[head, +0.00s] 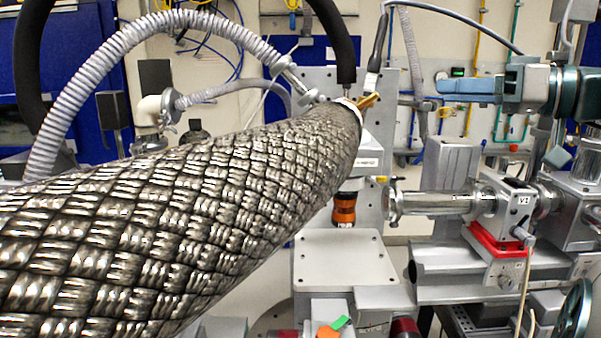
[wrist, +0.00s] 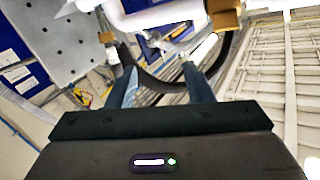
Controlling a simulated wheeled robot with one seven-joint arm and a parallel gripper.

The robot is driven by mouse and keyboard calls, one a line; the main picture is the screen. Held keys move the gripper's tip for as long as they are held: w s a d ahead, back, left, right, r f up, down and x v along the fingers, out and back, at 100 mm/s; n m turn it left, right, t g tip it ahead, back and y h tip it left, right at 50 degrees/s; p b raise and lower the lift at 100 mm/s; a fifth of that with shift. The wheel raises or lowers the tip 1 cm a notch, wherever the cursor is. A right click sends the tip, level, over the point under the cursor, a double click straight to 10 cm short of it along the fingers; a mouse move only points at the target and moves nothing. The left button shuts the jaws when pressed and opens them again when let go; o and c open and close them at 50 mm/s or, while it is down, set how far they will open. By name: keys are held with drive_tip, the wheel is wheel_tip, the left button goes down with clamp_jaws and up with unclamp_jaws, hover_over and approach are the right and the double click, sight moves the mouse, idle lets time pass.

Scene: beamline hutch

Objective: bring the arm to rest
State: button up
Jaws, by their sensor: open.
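My gripper (head: 442,86) is at the upper right of the head view, held level in the air with its blue-grey fingers pointing left. Part of my arm shows at the right edge.
A thick braided metal hose (head: 190,215) fills the left foreground and hides much behind it. Steel beam pipe (head: 435,203) and valve V1 (head: 518,203) on a red base (head: 500,243) stand below my gripper. A bare plate (head: 343,258) lies left of them.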

drive_tip(key=s+a+f+m+g+h, duration=0.2)
drive_tip(key=a+f+m+h, duration=0.1)
drive_tip(key=f, duration=0.7)
drive_tip(key=s+a+f+m+g+h, duration=0.2)
drive_tip(key=s+a+f+h, duration=0.15)
drive_tip(key=f, duration=0.65)
drive_tip(key=s+a+f+m+g+h, duration=0.2)
drive_tip(key=a+f+m, duration=0.1)
drive_tip(key=f, duration=0.7)
drive_tip(key=s+d+f+h, duration=0.1)
drive_tip(key=s+f+h, duration=0.4)
drive_tip(key=f, duration=0.7)
drive_tip(key=s, duration=0.2)
drive_tip(key=shift+s+d+f+g, duration=0.2)
drive_tip(key=shift+s+g, duration=0.1)
drive_tip(key=shift+g, duration=0.1)
drive_tip(key=shift+h, duration=0.25)
drive_tip(key=shift+c, duration=1.2)
drive_tip(key=shift+a, duration=0.1)
